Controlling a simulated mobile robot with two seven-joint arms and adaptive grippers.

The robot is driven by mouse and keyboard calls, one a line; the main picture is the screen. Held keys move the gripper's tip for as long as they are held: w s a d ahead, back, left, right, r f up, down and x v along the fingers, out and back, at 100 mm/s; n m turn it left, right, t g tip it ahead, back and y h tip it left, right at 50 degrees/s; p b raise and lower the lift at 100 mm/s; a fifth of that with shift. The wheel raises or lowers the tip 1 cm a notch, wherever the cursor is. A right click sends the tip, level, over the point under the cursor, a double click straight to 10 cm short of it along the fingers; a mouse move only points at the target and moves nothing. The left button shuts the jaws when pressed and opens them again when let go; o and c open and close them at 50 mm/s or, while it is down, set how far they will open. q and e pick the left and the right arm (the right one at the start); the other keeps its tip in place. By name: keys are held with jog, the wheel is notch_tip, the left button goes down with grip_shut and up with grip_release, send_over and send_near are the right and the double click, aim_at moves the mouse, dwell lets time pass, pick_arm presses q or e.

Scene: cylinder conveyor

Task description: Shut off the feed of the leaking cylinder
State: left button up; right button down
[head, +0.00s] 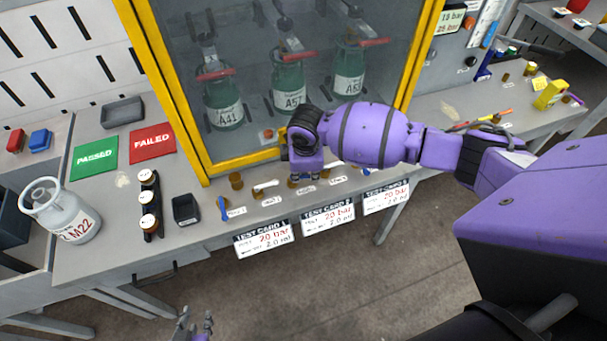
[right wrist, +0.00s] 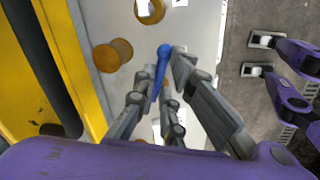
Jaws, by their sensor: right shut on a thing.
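A yellow-framed cabinet (head: 195,150) holds three green cylinders labelled A41 (head: 224,105), A57 (head: 288,85) and A63 (head: 348,72), each with a red handle at its top. No leak is visible to me. On the grey ledge below are a blue lever (head: 222,208) and a white lever (head: 266,185). My right gripper (head: 304,180) is down at the ledge, right of the white lever. In the right wrist view its fingers are shut on a blue lever (right wrist: 163,58). The arm hides that lever in the head view. My left gripper (head: 196,325) is open and empty, low in the picture.
Three test cards (head: 328,218) hang on the ledge's front. Brown knobs (right wrist: 113,55) stand near the held lever. The floor in front is clear.

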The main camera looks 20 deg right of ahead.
jog(key=shift+w+d+r+n, duration=0.2)
jog(key=shift+w+n, duration=0.2)
jog(key=shift+n, duration=0.2)
jog(key=shift+w+d+r+n, duration=0.15)
jog(key=shift+w+n, duration=0.25)
jog(key=shift+n, duration=0.2)
jog(key=shift+w+n+y, duration=0.15)
jog(key=shift+n+y, duration=0.15)
jog(key=shift+n, duration=0.2)
jog(key=shift+a, duration=0.1)
jog(key=c, duration=2.1)
grip_release()
jog(key=shift+w, duration=0.1)
jog(key=shift+o, duration=0.9)
jog(key=shift+f, duration=0.15)
jog(key=shift+s+a+f, duration=0.1)
jog(key=shift+s, duration=0.15)
notch_tip(320, 180, up, 12)
jog(key=s, duration=0.2)
jog(key=shift+s, duration=0.2)
jog(key=shift+f, duration=0.15)
